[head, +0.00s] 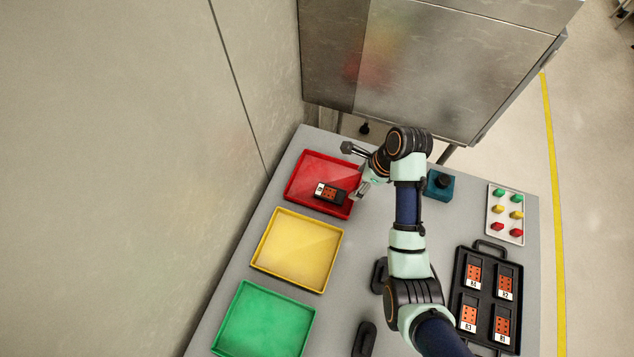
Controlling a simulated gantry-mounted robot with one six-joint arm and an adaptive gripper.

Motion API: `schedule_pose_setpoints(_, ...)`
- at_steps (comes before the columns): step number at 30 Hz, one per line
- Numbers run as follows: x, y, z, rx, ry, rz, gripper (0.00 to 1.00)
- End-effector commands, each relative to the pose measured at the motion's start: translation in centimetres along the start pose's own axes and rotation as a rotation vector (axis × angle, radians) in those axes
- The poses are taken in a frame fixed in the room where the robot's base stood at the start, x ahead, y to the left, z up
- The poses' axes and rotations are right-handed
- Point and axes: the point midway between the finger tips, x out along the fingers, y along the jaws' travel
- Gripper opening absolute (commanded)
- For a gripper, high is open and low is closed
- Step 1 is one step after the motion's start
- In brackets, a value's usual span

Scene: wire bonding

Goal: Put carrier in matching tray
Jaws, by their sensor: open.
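A black carrier (330,193) with an orange face and a white label at one end lies in the red tray (306,170), towards its front right part. The yellow tray (263,255) and the green tray (232,318) stand in a row below it and look empty. My gripper (358,189) is open and empty, at the right side of the red tray, just right of the carrier and apart from it as far as I can tell. Its fingers are small and partly hidden by my wrist.
A black handled case (490,249) holds several similar carriers at the right. A panel with green, yellow and red knobs (506,213) and a blue box with a black knob (440,184) stand behind it. Black objects (364,339) lie near my arm. A metal cabinet (430,60) borders the back.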

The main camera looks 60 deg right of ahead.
Motion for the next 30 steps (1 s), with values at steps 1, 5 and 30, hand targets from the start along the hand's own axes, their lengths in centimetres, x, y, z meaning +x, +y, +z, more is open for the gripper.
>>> schedule_pose_setpoints(1,0.0,0.0,0.0,0.000,0.000,0.000,0.81)
schedule_pose_setpoints(5,0.0,0.0,0.0,0.000,0.000,0.000,0.81)
schedule_pose_setpoints(30,-12.8,37.9,26.6,-2.811,0.111,-1.167,0.81)
